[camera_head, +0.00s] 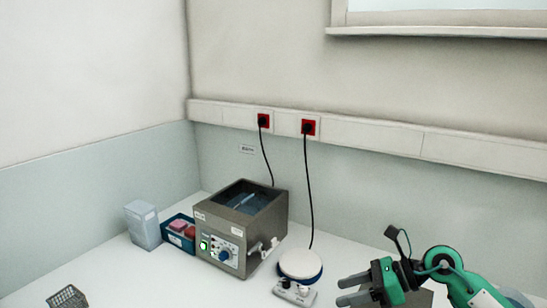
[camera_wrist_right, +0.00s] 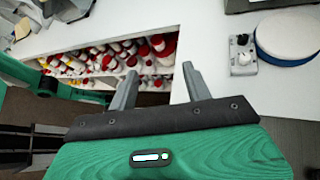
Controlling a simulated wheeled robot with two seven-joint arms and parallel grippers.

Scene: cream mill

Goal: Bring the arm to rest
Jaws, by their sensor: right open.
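My right gripper (camera_head: 345,291) is at the lower right of the head view, on a green arm reaching in from the right. Its two grey fingers are apart with nothing between them. In the right wrist view the open fingers (camera_wrist_right: 160,85) point toward the bench edge, and an opening full of red-capped bottles shows beyond them. My left gripper is not in view.
A grey water bath (camera_head: 225,250) stands on the white bench. A round white-topped device with a blue rim (camera_head: 300,265) is right of it, also in the wrist view (camera_wrist_right: 289,35). A blue tray (camera_head: 178,242), clear box (camera_head: 143,226) and wire rack (camera_head: 68,298) are left.

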